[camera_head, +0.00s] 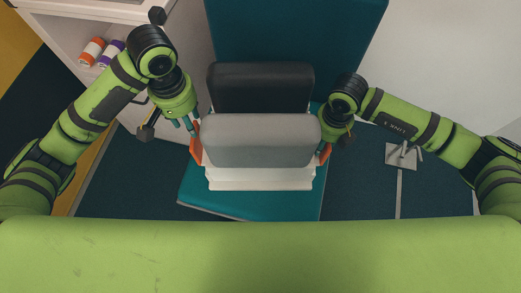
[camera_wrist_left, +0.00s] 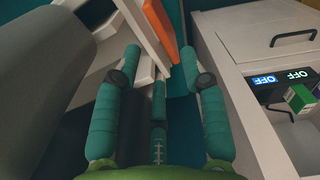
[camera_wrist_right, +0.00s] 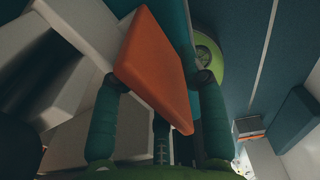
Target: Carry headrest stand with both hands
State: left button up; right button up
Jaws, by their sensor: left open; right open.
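The headrest stand (camera_head: 260,179) is a white base with a grey cushion (camera_head: 262,140) in front and a black cushion (camera_head: 262,88) behind. It has an orange handle on each side, the left one (camera_head: 195,150) and the right one (camera_head: 325,151). It sits on a teal seat. My left gripper (camera_head: 193,126) is open beside the left handle; in the left wrist view (camera_wrist_left: 160,75) that handle lies beyond the fingertips. My right gripper (camera_wrist_right: 155,85) is open, with the right orange handle (camera_wrist_right: 155,70) large in front of its fingers. I cannot tell whether they touch.
The teal seat (camera_head: 240,205) extends below the stand and its backrest (camera_head: 300,30) rises behind. A white cabinet with orange and purple cans (camera_head: 92,50) stands at upper left. A grey floor bracket (camera_head: 402,157) lies right of the seat. Dark teal floor is open around it.

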notch_tip(320, 180, up, 9)
jog(key=shift+r, duration=0.15)
pick_arm(q)
jog(key=shift+s, duration=0.1)
pick_arm(e)
jog(key=shift+s, duration=0.15)
dwell(0.4)
